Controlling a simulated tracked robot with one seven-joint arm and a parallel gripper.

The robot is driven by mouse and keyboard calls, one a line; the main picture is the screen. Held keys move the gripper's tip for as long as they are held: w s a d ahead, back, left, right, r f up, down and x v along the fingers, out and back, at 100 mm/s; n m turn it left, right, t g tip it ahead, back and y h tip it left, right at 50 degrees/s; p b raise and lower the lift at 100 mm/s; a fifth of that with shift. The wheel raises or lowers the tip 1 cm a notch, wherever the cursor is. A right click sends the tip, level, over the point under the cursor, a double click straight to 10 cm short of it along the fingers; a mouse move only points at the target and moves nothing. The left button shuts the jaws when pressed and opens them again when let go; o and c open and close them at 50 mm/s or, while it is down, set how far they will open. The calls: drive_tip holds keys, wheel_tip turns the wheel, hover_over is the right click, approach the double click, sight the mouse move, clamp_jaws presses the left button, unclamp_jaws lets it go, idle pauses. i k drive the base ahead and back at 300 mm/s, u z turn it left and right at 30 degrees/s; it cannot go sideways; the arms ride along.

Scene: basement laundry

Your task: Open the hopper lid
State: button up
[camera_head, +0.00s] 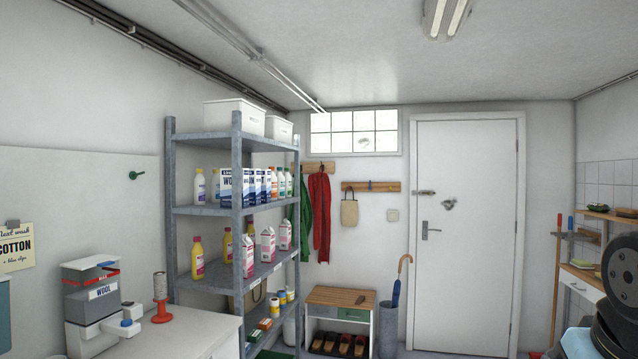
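A detergent dispenser (92,325) stands on the white counter at the lower left. Its grey hopper carries a WOOL label and a red strip. The pale grey hopper lid (90,262) appears to lie flat on top, shut; the inside of the hopper is hidden. A blue-topped part sits low at the dispenser's right. My gripper is not in view; dark rounded parts at the right edge look like my own arm, far across the picture from the dispenser.
A red spool stand (160,300) is close right of the dispenser on the counter (190,332). A grey shelf rack (238,200) with bottles and boxes rises behind. A white door (465,230) is at the back. A wooden-topped shoe bench (340,298) stands left of it.

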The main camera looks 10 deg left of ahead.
sight(100, 261)
drive_tip(key=z, duration=0.75)
drive_tip(key=i, duration=2.2)
drive_tip(key=u, duration=2.7)
drive_tip(key=i, duration=0.6)
